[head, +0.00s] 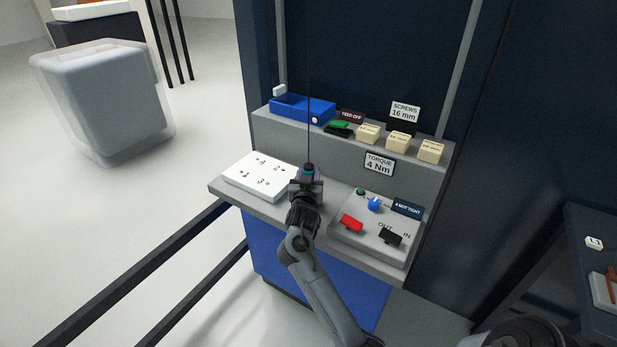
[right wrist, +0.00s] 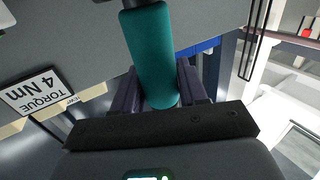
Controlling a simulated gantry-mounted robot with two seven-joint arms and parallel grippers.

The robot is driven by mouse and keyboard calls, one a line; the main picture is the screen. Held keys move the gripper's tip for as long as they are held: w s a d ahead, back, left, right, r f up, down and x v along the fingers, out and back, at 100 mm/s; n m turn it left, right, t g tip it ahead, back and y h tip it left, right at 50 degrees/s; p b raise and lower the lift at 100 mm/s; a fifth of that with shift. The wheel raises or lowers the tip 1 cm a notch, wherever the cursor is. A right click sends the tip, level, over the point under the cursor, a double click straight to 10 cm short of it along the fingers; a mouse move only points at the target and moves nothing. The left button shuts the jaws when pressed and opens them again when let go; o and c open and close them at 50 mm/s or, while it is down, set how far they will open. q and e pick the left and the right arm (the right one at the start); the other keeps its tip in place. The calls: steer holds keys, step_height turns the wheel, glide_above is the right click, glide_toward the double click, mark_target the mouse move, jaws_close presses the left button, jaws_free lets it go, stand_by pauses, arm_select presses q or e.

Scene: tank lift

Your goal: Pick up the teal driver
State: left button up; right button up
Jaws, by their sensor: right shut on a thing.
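The teal driver (right wrist: 150,55) is a teal cylinder that fills the top middle of the right wrist view, between the two dark fingers of my right gripper (right wrist: 158,88). My right gripper is shut on the driver over the bench, between the white plate and the control panel. The driver's lower end is hidden in the head view. My left gripper is not in view.
A white plate (head: 262,176) with small dark marks lies left on the grey bench (head: 228,190). A control panel (head: 350,237) with red, black and blue controls is at right. On the back ledge stand a blue tray (head: 283,108) and cream boxes (head: 398,141). A torque sign (head: 379,163) reads 4 Nm.

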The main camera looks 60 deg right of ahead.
mark_target(311, 165)
steer(key=shift+r+p, duration=0.3)
steer(key=shift+r, duration=0.55)
steer(key=r, duration=0.1)
steer(key=r+p, duration=0.1)
steer(key=r, duration=0.1)
steer(key=shift+s+d, duration=0.1)
steer(key=shift+s, duration=0.2)
steer(key=s+d+r+p, duration=0.2)
steer(key=s+r, duration=0.4)
steer(key=s, duration=0.4)
steer(key=shift+s+d+p, duration=0.25)
steer(key=shift+s+p, duration=0.1)
steer(key=shift+p, duration=0.55)
steer(key=shift+r, duration=0.1)
